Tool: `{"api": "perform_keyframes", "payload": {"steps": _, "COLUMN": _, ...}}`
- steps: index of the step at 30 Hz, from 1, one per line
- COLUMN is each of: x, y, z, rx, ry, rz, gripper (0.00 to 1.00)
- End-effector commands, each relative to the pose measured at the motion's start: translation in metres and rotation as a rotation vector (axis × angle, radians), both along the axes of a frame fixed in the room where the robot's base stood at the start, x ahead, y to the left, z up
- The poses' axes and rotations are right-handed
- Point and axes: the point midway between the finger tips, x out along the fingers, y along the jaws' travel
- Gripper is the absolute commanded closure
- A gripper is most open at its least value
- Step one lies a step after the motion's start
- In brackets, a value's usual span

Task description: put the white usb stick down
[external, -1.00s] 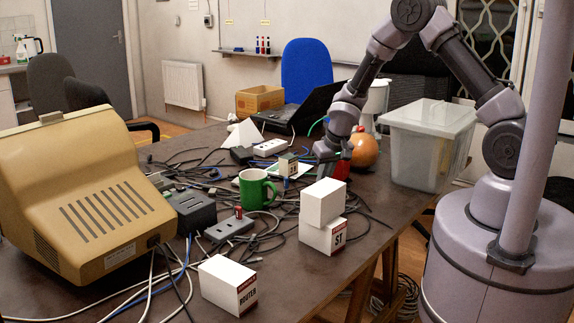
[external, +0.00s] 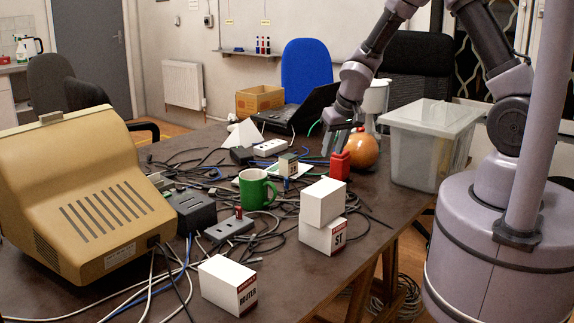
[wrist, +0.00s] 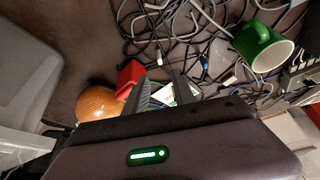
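My gripper (external: 338,144) is above the far right part of the cluttered table, close to a red object (external: 340,166) and an orange round thing (external: 363,152). In the wrist view its two fingers (wrist: 166,93) stand apart, and I see nothing held between them. A white card (external: 303,170) with a small box (external: 288,165) on it lies left of the gripper; part of it shows past the fingers in the wrist view. I cannot pick out the white usb stick with certainty among the cables and small pale pieces.
A green mug (external: 256,190) and stacked white boxes (external: 322,202) stand nearer the camera. A clear lidded bin (external: 428,145) is to the right. Tangled cables (wrist: 190,30) cover much of the table.

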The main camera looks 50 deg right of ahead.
Motion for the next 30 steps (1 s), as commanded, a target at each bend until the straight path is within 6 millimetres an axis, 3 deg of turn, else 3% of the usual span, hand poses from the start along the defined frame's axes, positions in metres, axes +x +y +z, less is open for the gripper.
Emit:
{"api": "perform_keyframes", "payload": {"steps": 4, "x": -0.01, "y": 0.002, "z": 0.03, "rx": -0.001, "ry": -0.014, "rz": -0.01, "gripper": 0.69}}
{"api": "perform_keyframes", "payload": {"steps": 7, "x": -0.041, "y": 0.009, "z": 0.09, "rx": 0.009, "ry": -0.045, "rz": -0.036, "gripper": 0.69}}
{"api": "perform_keyframes", "payload": {"steps": 9, "x": -0.082, "y": 0.022, "z": 0.135, "rx": 0.041, "ry": -0.064, "rz": -0.048, "gripper": 0.69}}
{"api": "perform_keyframes", "payload": {"steps": 13, "x": -0.165, "y": 0.056, "z": 0.19, "rx": 0.146, "ry": -0.102, "rz": -0.026, "gripper": 0.69}}
{"api": "perform_keyframes", "payload": {"steps": 15, "x": -0.203, "y": 0.076, "z": 0.204, "rx": 0.209, "ry": -0.121, "rz": 0.008, "gripper": 0.69}}
{"api": "perform_keyframes", "payload": {"steps": 19, "x": -0.245, "y": 0.101, "z": 0.212, "rx": 0.288, "ry": -0.145, "rz": 0.065, "gripper": 0.69}}
{"api": "perform_keyframes", "payload": {"steps": 22, "x": -0.255, "y": 0.108, "z": 0.214, "rx": 0.31, "ry": -0.15, "rz": 0.082, "gripper": 0.69}}
{"api": "perform_keyframes", "payload": {"steps": 30, "x": -0.255, "y": 0.108, "z": 0.214, "rx": 0.309, "ry": -0.151, "rz": 0.083, "gripper": 0.69}}
